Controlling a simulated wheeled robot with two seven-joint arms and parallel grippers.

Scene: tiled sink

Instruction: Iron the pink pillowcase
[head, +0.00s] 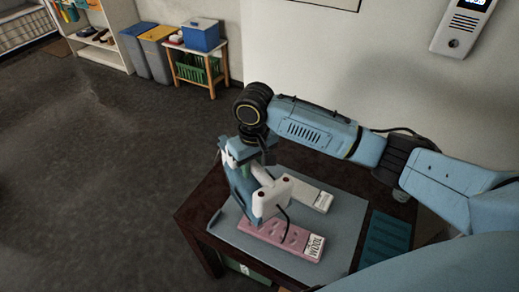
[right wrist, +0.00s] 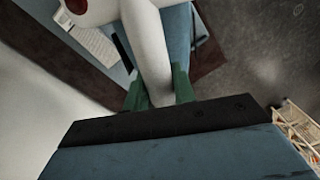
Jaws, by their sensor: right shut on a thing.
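The pink pillowcase (head: 282,238) lies folded in a long strip near the front edge of a grey mat (head: 345,237), with a printed white label at its right end. My right gripper (head: 236,158) is above the mat's left part, shut on the white iron (head: 270,198). In the right wrist view its green fingertips (right wrist: 160,88) clasp the white handle (right wrist: 149,50). In the head view the iron is over the pillowcase's back left part and hides some of it. I cannot tell whether they touch. My left gripper is not in view.
A cream folded cloth with a label (head: 317,196) lies behind the pillowcase on the mat. A teal ribbed pad (head: 385,241) is on the dark table (head: 195,222) at right. A small stand (head: 196,68) and bins (head: 157,52) are far behind. The floor at left is clear.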

